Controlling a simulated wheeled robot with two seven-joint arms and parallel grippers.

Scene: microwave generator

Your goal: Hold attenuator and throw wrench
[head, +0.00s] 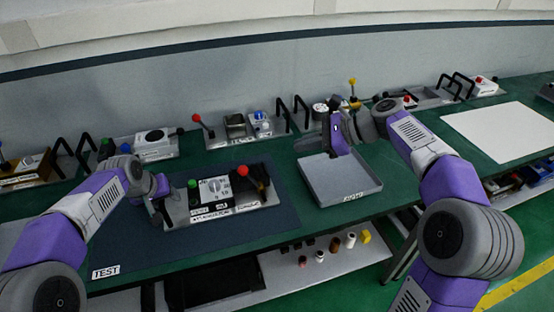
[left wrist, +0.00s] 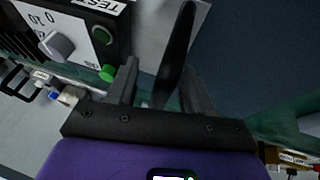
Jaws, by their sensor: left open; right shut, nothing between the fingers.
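The attenuator unit (head: 222,205) is a grey plate on the dark mat, with a white dial box, a green button and a red knob (head: 242,170). The small print on its labels is hard to read. My left gripper (head: 158,208) is at its left end. In the left wrist view a black handle (left wrist: 176,50) stands between the open fingers (left wrist: 160,90), with gaps visible. The dial box (left wrist: 75,35) lies to their left. My right gripper (head: 338,145) is shut and empty above the grey tray (head: 340,192). I cannot make out a wrench.
Several units with black handles line the back of the green bench, including a red-knobbed lever (head: 199,121) and a yellow-topped lever (head: 352,84). A white board (head: 500,130) lies at the right. Small parts stand on a lower shelf (head: 310,275).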

